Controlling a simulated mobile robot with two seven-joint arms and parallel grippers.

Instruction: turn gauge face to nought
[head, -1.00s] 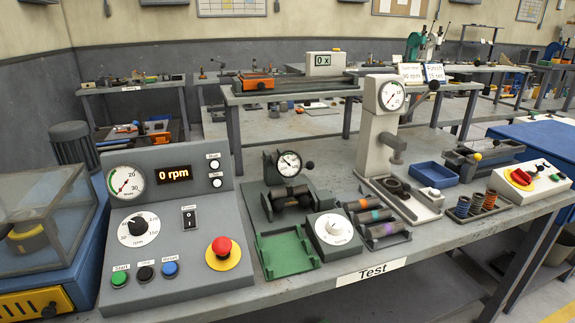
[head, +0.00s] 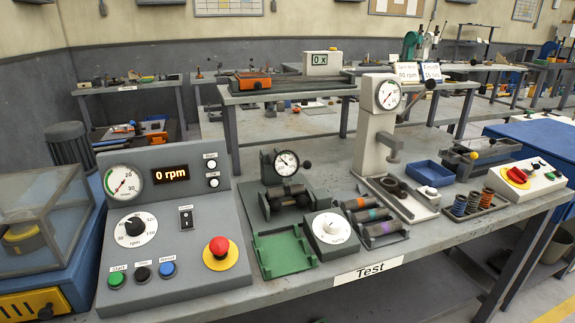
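A small round dial gauge (head: 286,162) with a white face and black rim stands on a dark bracket over a grey cylinder on the bench. A dark knob (head: 307,165) sits at its right. A larger white-faced gauge (head: 388,95) is at the top of the pale press column (head: 374,140). A third gauge (head: 123,183) with green and red marks is set in the grey control panel at left. The faces are too small for me to read the needles against nought surely. Neither of my grippers is in view.
The control panel (head: 222,198) has a red stop button (head: 219,246). A green tray (head: 284,252), a white dial box (head: 331,231), a rack of cylinders (head: 374,222) and a blue tray (head: 433,172) crowd the bench. Some bare bench shows along the front by the Test label (head: 368,270).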

